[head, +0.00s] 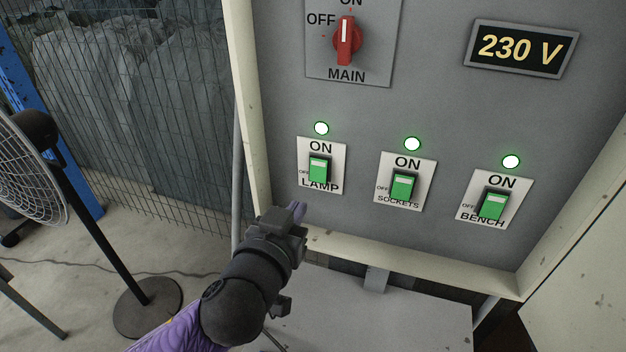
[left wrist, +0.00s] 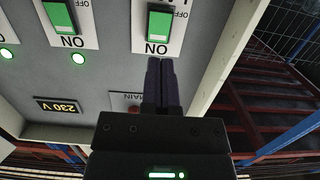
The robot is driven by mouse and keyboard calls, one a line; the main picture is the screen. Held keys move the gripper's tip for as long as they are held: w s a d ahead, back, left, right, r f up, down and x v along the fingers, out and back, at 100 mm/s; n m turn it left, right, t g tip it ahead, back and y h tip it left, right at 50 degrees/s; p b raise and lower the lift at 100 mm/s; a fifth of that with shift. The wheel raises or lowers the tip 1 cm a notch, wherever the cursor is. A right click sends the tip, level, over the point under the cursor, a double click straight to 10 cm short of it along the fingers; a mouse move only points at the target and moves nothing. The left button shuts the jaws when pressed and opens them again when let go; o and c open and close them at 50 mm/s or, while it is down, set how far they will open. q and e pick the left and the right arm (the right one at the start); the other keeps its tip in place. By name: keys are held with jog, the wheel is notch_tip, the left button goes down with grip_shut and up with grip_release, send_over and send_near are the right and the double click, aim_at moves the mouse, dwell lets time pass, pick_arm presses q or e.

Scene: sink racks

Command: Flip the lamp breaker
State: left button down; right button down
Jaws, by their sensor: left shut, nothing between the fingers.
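The lamp breaker (head: 319,168) is a green rocker switch on a white plate, between ON above and a partly hidden OFF. My right gripper is out of view.
The sockets breaker (head: 403,186) and bench breaker (head: 492,206) sit to the right, both with green lights. The red main knob (head: 346,42) and 230 V display (head: 520,48) are above. The cabinet's raised pale frame (head: 420,262) borders the panel. A fan (head: 35,165) stands left.

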aim_at(318, 177)
pick_arm(q)
jog(key=x, duration=0.8)
jog(key=shift+w+p, duration=0.25)
jog(key=shift+p, duration=0.15)
